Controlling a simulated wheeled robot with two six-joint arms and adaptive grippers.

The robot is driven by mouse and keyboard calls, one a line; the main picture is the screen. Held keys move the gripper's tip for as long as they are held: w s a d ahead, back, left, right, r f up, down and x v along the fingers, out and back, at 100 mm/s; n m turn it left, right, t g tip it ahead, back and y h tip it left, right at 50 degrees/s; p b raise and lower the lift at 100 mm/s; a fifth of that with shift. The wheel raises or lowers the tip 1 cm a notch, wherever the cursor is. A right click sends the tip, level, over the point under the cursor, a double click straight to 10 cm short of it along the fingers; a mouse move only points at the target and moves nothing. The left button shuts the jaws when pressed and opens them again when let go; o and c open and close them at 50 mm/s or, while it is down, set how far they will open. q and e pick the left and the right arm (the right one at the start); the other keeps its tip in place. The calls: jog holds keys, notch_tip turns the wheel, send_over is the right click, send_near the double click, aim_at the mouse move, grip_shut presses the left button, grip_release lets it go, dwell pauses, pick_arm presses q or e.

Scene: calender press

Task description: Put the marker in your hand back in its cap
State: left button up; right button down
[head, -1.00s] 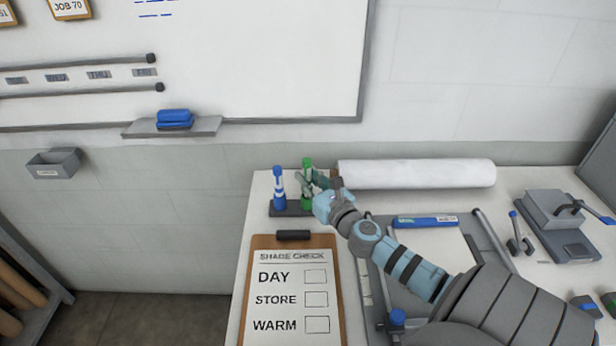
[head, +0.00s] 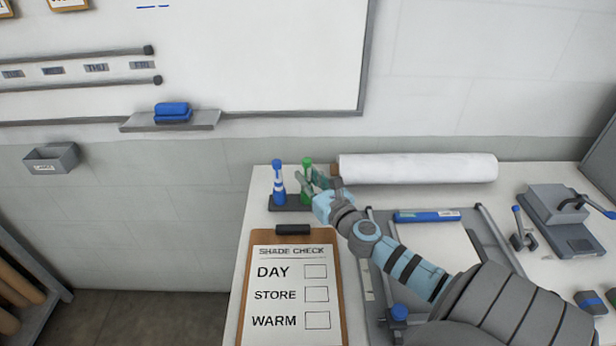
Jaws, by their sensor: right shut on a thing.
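A green marker (head: 307,164) stands upright at the dark marker stand (head: 287,203) on the table's back left. My right gripper (head: 312,182) is shut on the green marker from the right side. The marker's lower end is at the stand, and its cap is not clearly visible; I cannot tell how far the marker sits in it. A blue marker (head: 279,185) with white bands stands upright in the stand, left of the green one. My left gripper is not in view.
A white paper roll (head: 420,169) lies along the table's back, just right of my gripper. A clipboard (head: 247,270) lies in front of the stand. A blue boxed tool (head: 427,216) and a grey press device (head: 560,220) are to the right. A whiteboard (head: 250,60) hangs behind.

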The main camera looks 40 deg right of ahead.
jog(key=c, duration=1.4)
grip_release()
jog(key=shift+c, duration=0.2)
jog(key=s, duration=0.4)
jog(key=s+a, duration=0.1)
jog(key=s, duration=0.3)
jog(key=s+a, duration=0.1)
jog(key=s, duration=0.3)
jog(key=shift+a, duration=0.1)
jog(key=shift+w, duration=0.1)
